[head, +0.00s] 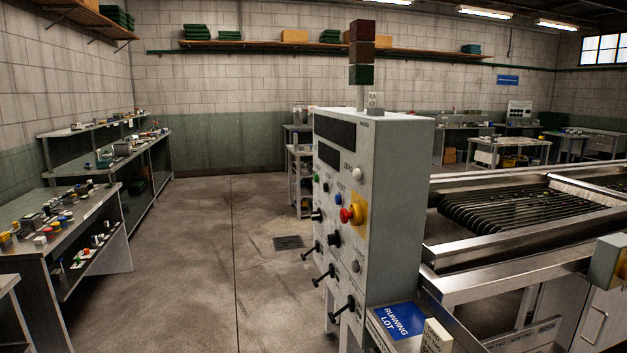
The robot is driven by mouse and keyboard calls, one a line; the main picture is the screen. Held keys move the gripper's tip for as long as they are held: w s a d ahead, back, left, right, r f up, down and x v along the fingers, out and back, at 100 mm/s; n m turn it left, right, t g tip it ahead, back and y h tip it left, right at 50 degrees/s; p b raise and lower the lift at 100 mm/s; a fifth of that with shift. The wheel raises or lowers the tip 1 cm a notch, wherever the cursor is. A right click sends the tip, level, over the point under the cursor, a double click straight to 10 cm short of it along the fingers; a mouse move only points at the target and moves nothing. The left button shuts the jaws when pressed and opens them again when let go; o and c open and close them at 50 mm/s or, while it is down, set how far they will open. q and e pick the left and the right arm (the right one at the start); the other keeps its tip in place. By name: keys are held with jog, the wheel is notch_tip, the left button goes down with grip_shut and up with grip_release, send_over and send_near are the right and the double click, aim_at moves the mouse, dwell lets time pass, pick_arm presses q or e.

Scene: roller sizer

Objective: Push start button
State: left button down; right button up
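A grey control cabinet (392,190) stands in the middle of the head view, its panel facing left and seen at a steep angle. A small green button (316,177) sits at the panel's far edge, below the dark displays. Its label is too small to read, so I cannot confirm that it is the start button. Near it are a blue button (338,200), a white button (357,175) and a red mushroom button (347,215) on a yellow plate. Neither of my grippers is in view.
Black levers (341,309) stick out from the lower panel. A stack light (362,52) tops the cabinet. The roller machine (520,215) fills the right side. Benches with small parts (60,215) line the left. The floor (190,270) between is open.

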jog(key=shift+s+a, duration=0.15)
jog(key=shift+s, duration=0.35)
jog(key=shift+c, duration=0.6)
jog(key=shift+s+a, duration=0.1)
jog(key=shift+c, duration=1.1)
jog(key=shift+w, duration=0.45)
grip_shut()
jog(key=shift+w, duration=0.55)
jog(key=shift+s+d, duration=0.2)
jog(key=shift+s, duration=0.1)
